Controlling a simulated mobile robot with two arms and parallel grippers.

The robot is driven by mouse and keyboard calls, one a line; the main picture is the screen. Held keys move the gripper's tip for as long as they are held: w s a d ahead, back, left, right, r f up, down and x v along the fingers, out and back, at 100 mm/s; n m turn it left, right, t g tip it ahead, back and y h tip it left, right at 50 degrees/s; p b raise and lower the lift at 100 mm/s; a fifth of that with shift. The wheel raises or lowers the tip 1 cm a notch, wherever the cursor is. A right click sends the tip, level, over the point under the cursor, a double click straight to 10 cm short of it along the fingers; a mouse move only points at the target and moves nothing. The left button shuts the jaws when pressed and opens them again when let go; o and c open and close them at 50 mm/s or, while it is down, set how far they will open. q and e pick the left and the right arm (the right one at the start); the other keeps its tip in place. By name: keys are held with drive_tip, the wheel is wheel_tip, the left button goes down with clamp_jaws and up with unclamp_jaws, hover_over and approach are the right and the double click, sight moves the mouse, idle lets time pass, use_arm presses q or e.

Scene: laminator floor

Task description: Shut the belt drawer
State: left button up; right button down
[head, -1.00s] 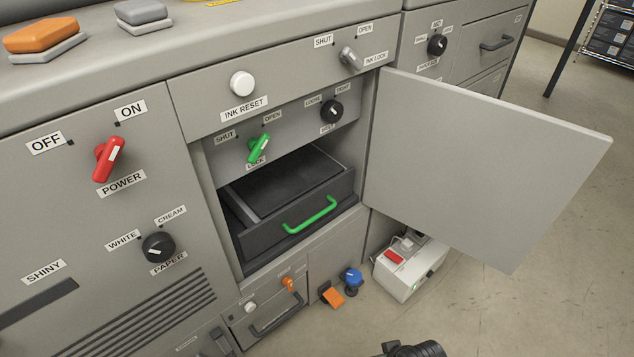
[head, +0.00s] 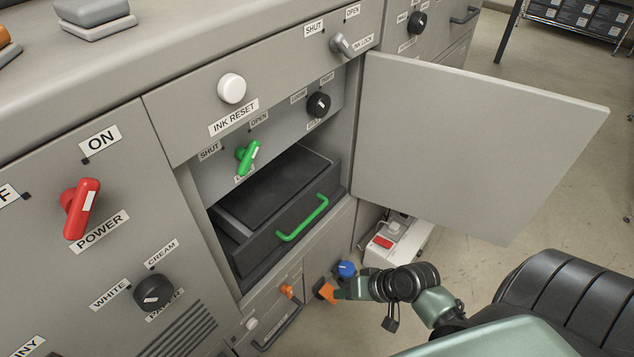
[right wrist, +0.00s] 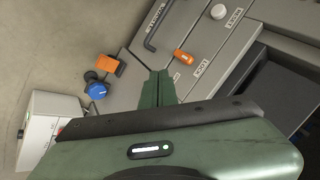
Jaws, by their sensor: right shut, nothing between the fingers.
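The black drawer with a green bar handle (head: 303,219) sits pulled partly out of the open compartment; I take it to be the belt drawer. A green lock lever (head: 248,157) is on the panel above it, between SHUT and OPEN labels. My right gripper (head: 341,293) is low and to the right of the drawer, below its handle and apart from it. In the right wrist view its green fingers (right wrist: 158,76) are together and empty, and a dark drawer edge (right wrist: 280,88) shows at right. My left gripper is out of view.
A grey door (head: 470,140) stands wide open right of the compartment. Below are an orange lever (right wrist: 183,57), an orange block (right wrist: 112,65), a blue knob (right wrist: 95,90) and a white box (right wrist: 50,125) on the floor. Open floor lies at right.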

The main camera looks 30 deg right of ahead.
drive_tip(key=w+d+r+m+t+b, duration=0.1)
drive_tip(key=w+d+r+m+t, duration=0.35)
drive_tip(key=d+r, duration=0.35)
drive_tip(key=w+d+r+m+t, duration=0.3)
drive_tip(key=w+d+r+m, duration=0.25)
drive_tip(key=r, duration=0.35)
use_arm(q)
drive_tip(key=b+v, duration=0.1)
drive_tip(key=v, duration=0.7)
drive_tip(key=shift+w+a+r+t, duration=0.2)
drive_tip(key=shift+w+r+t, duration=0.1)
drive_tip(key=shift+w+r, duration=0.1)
use_arm(e)
approach(307, 172)
drive_tip(key=w+f, duration=0.2)
drive_tip(key=f, duration=0.1)
drive_tip(key=shift+a+n+y, duration=0.15)
drive_tip(key=shift+n+y, duration=0.25)
drive_tip(key=w, duration=0.2)
drive_tip(key=w+a, duration=0.1)
drive_tip(key=w, duration=0.1)
drive_tip(key=shift+w+a, duration=0.25)
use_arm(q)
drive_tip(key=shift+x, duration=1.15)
use_arm(e)
drive_tip(key=shift+r, duration=0.2)
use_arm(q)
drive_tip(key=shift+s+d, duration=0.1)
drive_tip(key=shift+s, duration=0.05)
